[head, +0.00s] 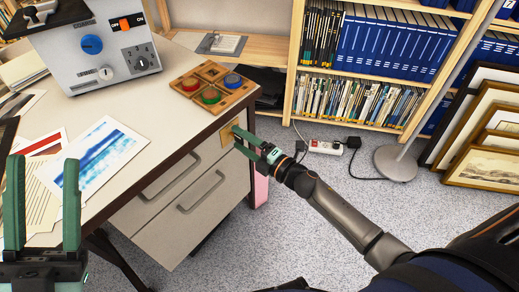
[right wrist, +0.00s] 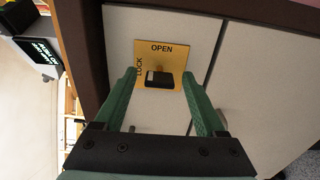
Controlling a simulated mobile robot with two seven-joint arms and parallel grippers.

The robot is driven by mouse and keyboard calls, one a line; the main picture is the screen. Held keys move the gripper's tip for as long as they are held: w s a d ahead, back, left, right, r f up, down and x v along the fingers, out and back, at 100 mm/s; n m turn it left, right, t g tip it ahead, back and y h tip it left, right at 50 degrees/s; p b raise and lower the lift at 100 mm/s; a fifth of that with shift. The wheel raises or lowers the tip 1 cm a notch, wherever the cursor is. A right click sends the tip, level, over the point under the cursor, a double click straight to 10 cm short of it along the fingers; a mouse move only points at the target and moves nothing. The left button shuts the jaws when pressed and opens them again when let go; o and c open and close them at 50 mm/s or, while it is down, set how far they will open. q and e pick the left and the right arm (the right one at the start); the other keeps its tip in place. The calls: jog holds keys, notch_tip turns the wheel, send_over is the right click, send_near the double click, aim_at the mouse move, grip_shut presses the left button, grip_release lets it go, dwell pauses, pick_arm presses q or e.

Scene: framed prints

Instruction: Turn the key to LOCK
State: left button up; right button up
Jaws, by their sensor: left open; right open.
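A yellow lock plate (right wrist: 180,62) is on the desk's drawer front; in the right wrist view it reads OPEN along its top and LOCK along its left side. A key with a black head (right wrist: 160,80) and a brass-coloured stem sticks out of it. The plate also shows in the head view (head: 226,135), where the key cannot be made out. My right gripper (head: 238,141) is open at the plate, its green fingers on either side of the key with gaps to both. My left gripper (head: 43,163) is open and empty over the desk's left part.
The desk (head: 165,100) carries a grey control box (head: 100,45), a wooden tray (head: 205,78) with coloured round pieces, and loose prints (head: 105,155). Drawers with handles (head: 200,192) are below. A power strip (head: 325,147) and lamp base (head: 396,163) are on the floor.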

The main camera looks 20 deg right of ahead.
jog(key=v, duration=0.3)
jog(key=shift+s+d+p, duration=0.1)
jog(key=shift+s+p, duration=0.1)
jog(key=shift+p, duration=0.1)
pick_arm(q)
jog(key=w+f+n+y, duration=0.2)
jog(key=f+y, duration=0.1)
jog(key=w+f+n+y+p, duration=0.1)
jog(key=w+y, duration=0.1)
jog(key=shift+a+f+n, duration=0.2)
jog(key=shift+a+n, duration=0.2)
pick_arm(e)
send_near(243, 142)
jog(key=shift+s+d, duration=0.2)
jog(key=shift+s, duration=0.2)
